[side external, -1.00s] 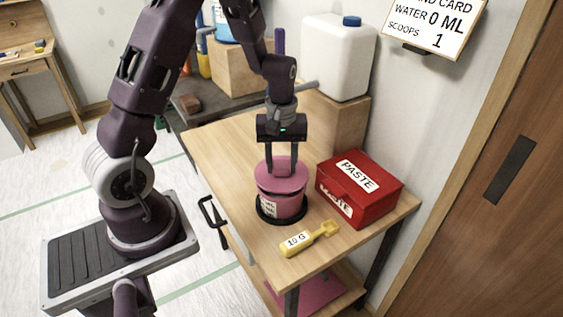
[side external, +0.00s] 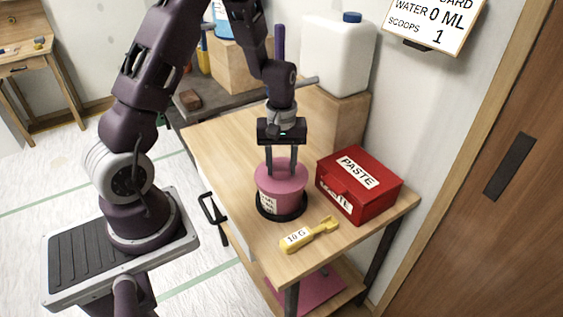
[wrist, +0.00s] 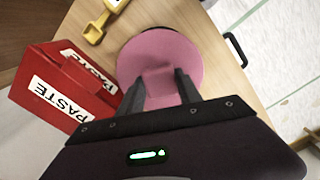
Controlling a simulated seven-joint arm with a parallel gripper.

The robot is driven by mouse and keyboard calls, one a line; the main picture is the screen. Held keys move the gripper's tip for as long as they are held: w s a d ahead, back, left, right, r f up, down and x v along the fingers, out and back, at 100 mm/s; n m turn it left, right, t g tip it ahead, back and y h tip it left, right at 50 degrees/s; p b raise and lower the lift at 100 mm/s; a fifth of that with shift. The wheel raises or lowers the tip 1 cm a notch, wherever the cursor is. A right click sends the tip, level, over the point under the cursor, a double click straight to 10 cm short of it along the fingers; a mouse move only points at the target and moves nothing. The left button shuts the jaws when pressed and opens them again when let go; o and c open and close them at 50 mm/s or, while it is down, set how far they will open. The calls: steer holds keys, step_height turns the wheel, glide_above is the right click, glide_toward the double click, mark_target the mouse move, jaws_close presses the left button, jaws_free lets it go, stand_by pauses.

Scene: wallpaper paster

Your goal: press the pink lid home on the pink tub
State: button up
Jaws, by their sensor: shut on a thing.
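The pink tub (side external: 284,201) stands upright in a black ring (side external: 262,211) on the wooden table, with a white label on its side. The pink lid (side external: 291,174) sits over the tub's mouth and looks level, with no clear gap in the side view. Whether it is fully seated I cannot tell. The lid also shows from above in the wrist view (wrist: 150,52) and hides the tub there. My gripper (side external: 282,171) points straight down and is shut on the lid's raised grip. The fingers (wrist: 160,96) hide part of that grip.
A red paste box (side external: 352,199) stands close to the right of the tub. A yellow scoop (side external: 310,235) lies near the table's front. A white jug (side external: 338,60) with a blue cap stands on a wooden block behind. The table's left part is clear.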

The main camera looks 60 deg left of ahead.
mark_target(282, 166)
steer(key=shift+f, duration=0.1)
steer(key=o, duration=1.4)
steer(key=shift+f, duration=0.1)
steer(key=shift+o, duration=0.2)
step_height(282, 166, up, 7)
steer(key=shift+r, duration=0.1)
